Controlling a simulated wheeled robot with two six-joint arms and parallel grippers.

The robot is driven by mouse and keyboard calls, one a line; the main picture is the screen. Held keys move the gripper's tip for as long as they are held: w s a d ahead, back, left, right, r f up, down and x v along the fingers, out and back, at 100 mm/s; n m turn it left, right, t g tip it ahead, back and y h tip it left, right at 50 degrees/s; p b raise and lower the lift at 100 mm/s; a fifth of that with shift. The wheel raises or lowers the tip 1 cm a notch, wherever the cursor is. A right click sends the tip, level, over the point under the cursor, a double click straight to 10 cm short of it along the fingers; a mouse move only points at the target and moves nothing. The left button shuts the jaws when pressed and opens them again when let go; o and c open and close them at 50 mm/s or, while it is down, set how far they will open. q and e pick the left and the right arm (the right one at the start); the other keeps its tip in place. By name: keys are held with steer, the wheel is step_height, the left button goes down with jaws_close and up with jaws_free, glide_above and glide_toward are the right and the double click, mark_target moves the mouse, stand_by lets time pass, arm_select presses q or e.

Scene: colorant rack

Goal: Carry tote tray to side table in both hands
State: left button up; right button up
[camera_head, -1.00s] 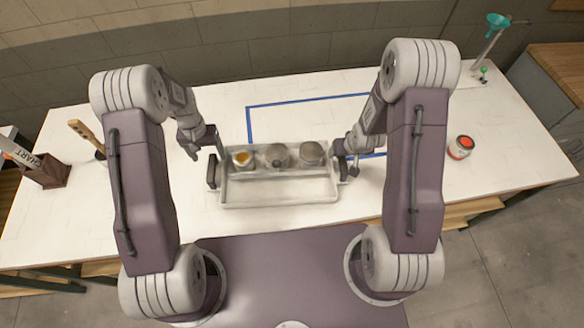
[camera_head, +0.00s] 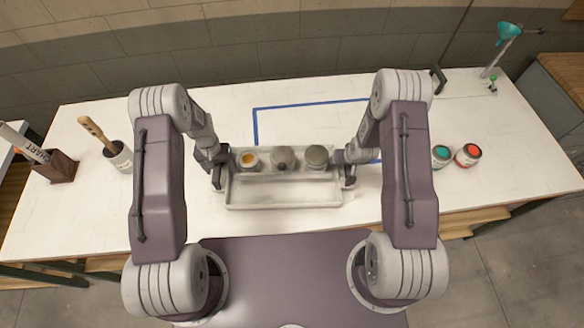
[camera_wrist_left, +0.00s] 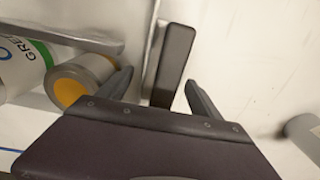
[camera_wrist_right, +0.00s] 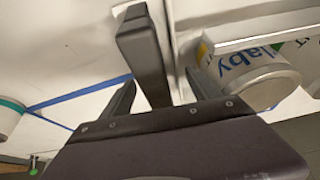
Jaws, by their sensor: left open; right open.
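The tote tray (camera_head: 284,194), pale and long with black end handles, stands on the white table and holds three cans in a row along its back part. My left gripper (camera_head: 218,182) is open at the tray's left end. In the left wrist view the left handle (camera_wrist_left: 174,62) stands between its spread fingers. My right gripper (camera_head: 349,178) is open at the right end. In the right wrist view the right handle (camera_wrist_right: 143,58) lies between its fingers. In the head view the grippers largely hide both handles.
A brush pot (camera_head: 119,157) and brown chart holder (camera_head: 60,168) stand at left. A teal-topped can (camera_head: 441,156) and a red-topped can (camera_head: 467,155) stand at right. A blue tape outline (camera_head: 310,104) lies behind the tray. Another wooden-topped surface (camera_head: 562,66) is far right.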

arm_select(q)
jaws_close()
arm_select(e)
jaws_close()
arm_select(q)
steer(key=shift+r, duration=0.1)
arm_select(e)
steer(key=shift+r, duration=0.15)
